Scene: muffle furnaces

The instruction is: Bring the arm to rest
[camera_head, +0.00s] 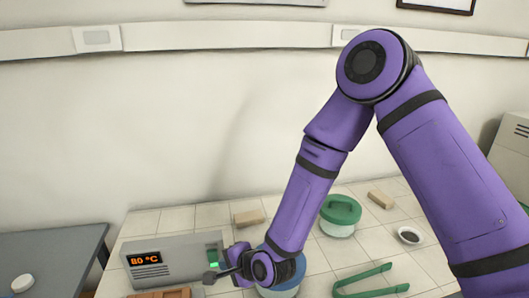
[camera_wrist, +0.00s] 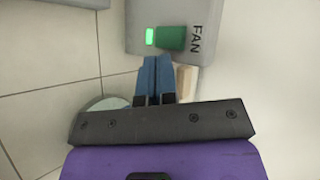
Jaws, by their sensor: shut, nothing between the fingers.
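My arm reaches from the right of the head view down to the bench, bent at the elbow. My gripper (camera_head: 212,277) is low in front of a grey unit (camera_head: 180,262) with an orange "80 °C" display. In the wrist view my gripper (camera_wrist: 156,62) has its two blue fingers together, with nothing seen between them. The fingertips point at a green switch (camera_wrist: 168,38) with a lit end, beside the word FAN on the unit. They look close to the switch; I cannot tell whether they touch it.
A blue-lidded jar (camera_head: 286,276) is partly behind my forearm. A green-lidded jar (camera_head: 340,216), green tongs (camera_head: 371,281), a small dish (camera_head: 410,236) and tan blocks (camera_head: 249,218) (camera_head: 381,199) are on the tiled bench. A dark table (camera_head: 50,258) stands left. The wall is behind.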

